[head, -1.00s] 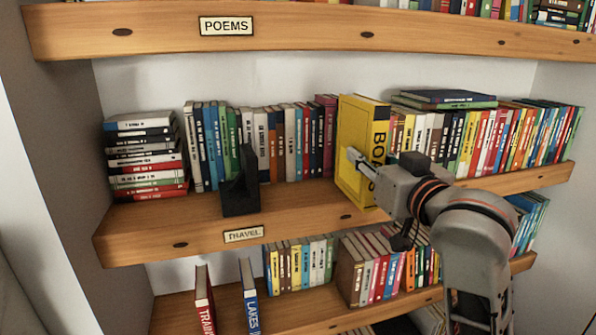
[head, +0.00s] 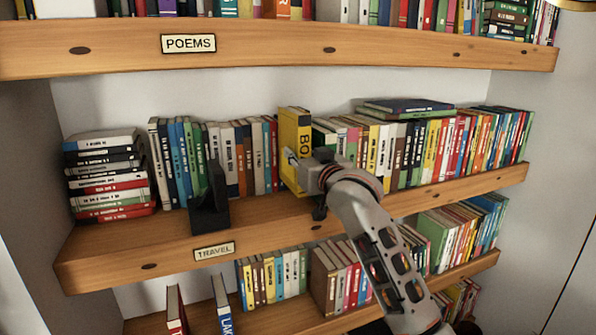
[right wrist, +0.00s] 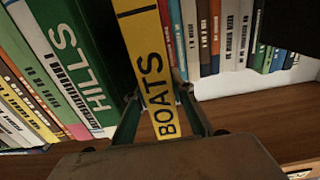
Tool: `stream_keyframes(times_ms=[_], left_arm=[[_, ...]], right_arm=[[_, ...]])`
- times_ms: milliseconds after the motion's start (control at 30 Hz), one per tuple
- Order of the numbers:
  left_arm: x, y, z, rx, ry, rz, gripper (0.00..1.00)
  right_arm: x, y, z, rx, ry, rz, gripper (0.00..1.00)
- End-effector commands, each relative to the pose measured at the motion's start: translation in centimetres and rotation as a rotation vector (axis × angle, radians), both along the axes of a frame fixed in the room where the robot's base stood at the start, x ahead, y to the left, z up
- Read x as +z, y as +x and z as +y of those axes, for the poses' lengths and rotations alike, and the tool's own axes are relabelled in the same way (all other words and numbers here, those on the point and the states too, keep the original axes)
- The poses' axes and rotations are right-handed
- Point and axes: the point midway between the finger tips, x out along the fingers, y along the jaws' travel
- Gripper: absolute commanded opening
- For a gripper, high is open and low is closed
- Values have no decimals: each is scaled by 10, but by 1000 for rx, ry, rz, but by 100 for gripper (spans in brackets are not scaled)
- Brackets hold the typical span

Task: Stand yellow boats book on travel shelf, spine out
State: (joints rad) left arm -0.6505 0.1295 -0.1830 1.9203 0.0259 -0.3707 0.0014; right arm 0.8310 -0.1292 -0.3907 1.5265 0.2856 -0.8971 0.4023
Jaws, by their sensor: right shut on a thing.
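The yellow boats book (head: 294,128) is upright in the row on the travel shelf (head: 130,248), with its lettered spine facing out. My right gripper (head: 299,172) is shut on its lower part from the front. In the right wrist view, the gripper's fingers (right wrist: 160,115) flank the yellow spine (right wrist: 150,65), which reads BOATS. Books stand close on both sides of it. The book's lower end is partly hidden by the gripper, so I cannot tell whether it rests on the board. My left gripper is not in view.
A black bookend (head: 209,205) stands at the front of the shelf, left of my right gripper. A green HILLS book (right wrist: 70,55) stands beside the yellow one. A book stack (head: 107,180) lies at the left end. The poems shelf (head: 270,50) runs above.

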Motion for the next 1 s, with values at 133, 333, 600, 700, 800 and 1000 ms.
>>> stream_keyframes(times_ms=[133,333,600,700,800,1000], left_arm=[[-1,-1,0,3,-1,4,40],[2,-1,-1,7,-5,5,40],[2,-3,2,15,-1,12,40],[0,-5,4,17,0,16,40],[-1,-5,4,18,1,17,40],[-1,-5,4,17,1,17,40]], right_arm=[[-4,-1,0,1,5,-10,0],[-27,-1,0,0,4,-6,0],[-44,3,1,1,5,-10,0],[-44,3,2,1,5,-10,0],[-44,3,1,1,5,-10,0],[-50,3,1,0,2,-4,40]])
